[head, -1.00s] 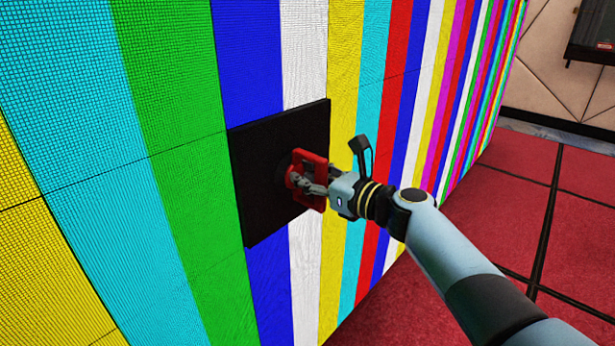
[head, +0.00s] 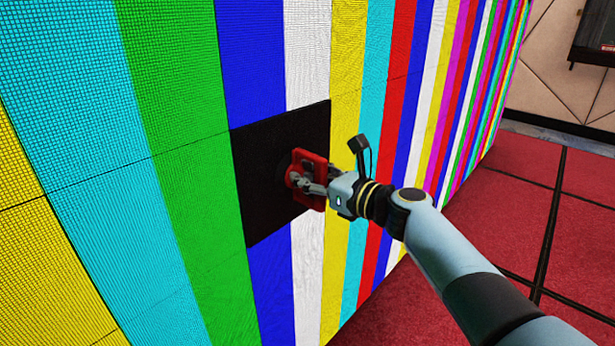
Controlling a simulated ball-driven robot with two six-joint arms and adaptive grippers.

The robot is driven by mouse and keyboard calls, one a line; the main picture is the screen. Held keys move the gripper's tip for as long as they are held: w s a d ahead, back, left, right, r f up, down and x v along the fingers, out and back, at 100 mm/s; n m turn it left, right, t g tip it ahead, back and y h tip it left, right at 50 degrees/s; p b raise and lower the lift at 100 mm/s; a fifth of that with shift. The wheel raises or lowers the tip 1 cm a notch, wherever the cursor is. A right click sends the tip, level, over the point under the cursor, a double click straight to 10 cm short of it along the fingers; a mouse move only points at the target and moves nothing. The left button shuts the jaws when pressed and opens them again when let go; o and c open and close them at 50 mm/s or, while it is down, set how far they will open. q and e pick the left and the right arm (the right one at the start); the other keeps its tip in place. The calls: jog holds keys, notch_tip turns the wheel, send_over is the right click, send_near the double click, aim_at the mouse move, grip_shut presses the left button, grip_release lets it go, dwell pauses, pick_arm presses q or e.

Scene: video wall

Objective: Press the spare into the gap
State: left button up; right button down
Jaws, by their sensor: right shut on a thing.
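The spare (head: 262,198) is a black square panel. It sits at the gap in the video wall (head: 180,90), and its face looks about level with the lit panels around it. The gap itself is hidden behind it. A red handle (head: 302,160) is on the front of the panel. My right gripper (head: 302,183) is shut on the red handle, with its arm coming in from the lower right. My left gripper is not in view.
The lit wall shows bright vertical colour stripes and runs back to the upper right. Red floor tiles (head: 510,220) with dark seams lie clear at the right. A padded beige wall (head: 555,75) with a dark box (head: 597,35) stands behind.

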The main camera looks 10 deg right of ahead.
aim_at(325, 184)
jog(key=shift+w+a+r, duration=0.2)
jog(key=shift+w+r, duration=0.05)
jog(key=shift+w, duration=0.1)
dwell(1.8)
jog(key=shift+w+r+g+h+p, duration=0.1)
jog(key=shift+r+g+h+p, duration=0.25)
jog(key=shift+p, duration=1.2)
dwell(0.4)
jog(key=shift+d, duration=0.1)
jog(key=shift+s+d+f+p, duration=0.2)
jog(key=shift+s+d+p, duration=0.25)
jog(key=shift+s, duration=0.45)
jog(key=shift+f, duration=0.1)
jog(key=shift+d, duration=0.1)
jog(key=shift+s, duration=0.1)
jog(key=shift+f+p+v, duration=0.2)
jog(key=shift+p+v, duration=0.35)
jog(key=shift+v, duration=0.95)
jog(key=shift+f+p+v, duration=0.25)
jog(key=shift+p+v, duration=0.25)
jog(key=shift+v, duration=0.95)
